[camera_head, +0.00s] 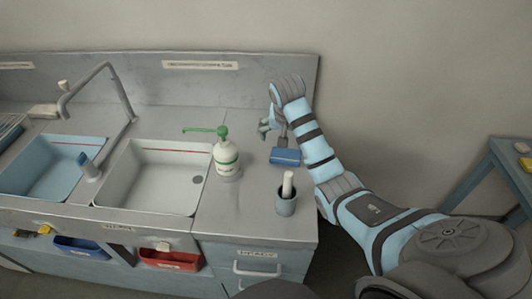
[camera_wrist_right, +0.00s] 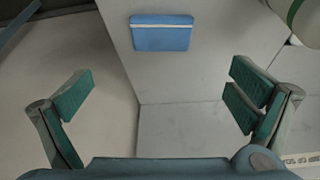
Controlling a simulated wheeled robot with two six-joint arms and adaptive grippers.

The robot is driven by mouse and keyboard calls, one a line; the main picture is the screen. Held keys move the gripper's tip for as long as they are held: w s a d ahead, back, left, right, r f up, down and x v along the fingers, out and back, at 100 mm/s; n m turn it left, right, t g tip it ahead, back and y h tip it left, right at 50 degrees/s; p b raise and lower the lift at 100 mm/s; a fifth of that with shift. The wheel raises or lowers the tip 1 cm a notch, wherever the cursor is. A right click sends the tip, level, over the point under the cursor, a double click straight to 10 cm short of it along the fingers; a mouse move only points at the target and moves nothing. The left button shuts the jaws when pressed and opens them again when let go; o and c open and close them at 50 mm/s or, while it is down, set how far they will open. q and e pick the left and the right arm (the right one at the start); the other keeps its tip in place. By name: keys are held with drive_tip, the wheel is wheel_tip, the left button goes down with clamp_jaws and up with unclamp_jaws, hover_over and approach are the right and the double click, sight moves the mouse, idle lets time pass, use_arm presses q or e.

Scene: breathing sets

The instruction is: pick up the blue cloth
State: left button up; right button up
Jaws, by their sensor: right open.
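The blue cloth (camera_head: 285,157) is a small folded rectangle lying on the grey counter near its right end. In the right wrist view the blue cloth (camera_wrist_right: 162,35) shows at the top middle, with a pale stripe along one edge. My right gripper (camera_head: 266,126) is above the counter, behind the cloth in the head view. In the right wrist view its two green-padded fingers (camera_wrist_right: 160,98) are wide apart with nothing between them. The cloth lies beyond the fingertips, apart from them. My left gripper is not in view.
A white bottle with a green pump (camera_head: 227,158) stands left of the cloth. A grey cup with a white stick (camera_head: 286,204) stands in front of it. A white sink (camera_head: 150,178) and a blue sink (camera_head: 55,165) lie further left. The counter's right edge is close to the cloth.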

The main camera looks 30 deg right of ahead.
sight(286, 155)
drive_tip(key=b+x, duration=0.2)
drive_tip(key=x, duration=1.2)
drive_tip(key=shift+a+f, duration=0.1)
drive_tip(key=shift+a, duration=0.05)
drive_tip(key=c, duration=1)
